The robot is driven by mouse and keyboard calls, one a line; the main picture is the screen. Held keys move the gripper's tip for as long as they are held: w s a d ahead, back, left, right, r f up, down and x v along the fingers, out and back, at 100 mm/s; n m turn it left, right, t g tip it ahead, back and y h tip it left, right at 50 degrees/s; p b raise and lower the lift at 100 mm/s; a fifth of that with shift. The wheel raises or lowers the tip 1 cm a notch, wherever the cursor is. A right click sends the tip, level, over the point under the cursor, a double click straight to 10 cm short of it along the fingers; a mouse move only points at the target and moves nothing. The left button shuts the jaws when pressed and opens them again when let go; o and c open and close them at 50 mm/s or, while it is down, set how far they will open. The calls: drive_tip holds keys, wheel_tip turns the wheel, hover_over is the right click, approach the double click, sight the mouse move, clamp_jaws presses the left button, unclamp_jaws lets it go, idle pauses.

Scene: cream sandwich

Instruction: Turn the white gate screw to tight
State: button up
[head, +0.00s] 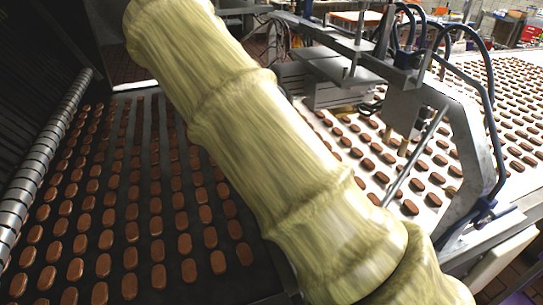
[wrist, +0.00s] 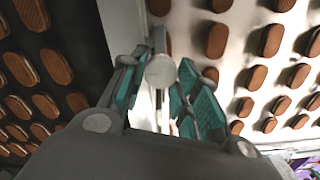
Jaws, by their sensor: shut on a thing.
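The white gate screw (wrist: 160,70) shows in the wrist view as a pale round knob end with a thin shaft-like part below it. My gripper (wrist: 157,92) has its teal-padded fingers on either side of this knob and is shut on it. The contact points are partly hidden by the fingers, and I cannot tell how far the screw is turned. In the head view my pale, sleeved arm crosses the middle; my gripper and the screw cannot be made out there.
A dark belt (head: 138,200) with rows of brown biscuits lies left of my arm. A white belt (head: 420,170) with more biscuits runs to the right. A metal frame (head: 470,150) with blue hoses and a slanted rod (head: 415,155) stands close to my arm. A roller (head: 40,150) edges the left.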

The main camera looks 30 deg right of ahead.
drive_tip(key=shift+w+d+r+m+p, duration=0.1)
drive_tip(key=shift+w+r+m+p, duration=0.05)
drive_tip(key=shift+m+p, duration=0.3)
drive_tip(key=o, duration=1)
drive_tip(key=shift+r, duration=3.6)
drive_tip(key=shift+o, duration=0.2)
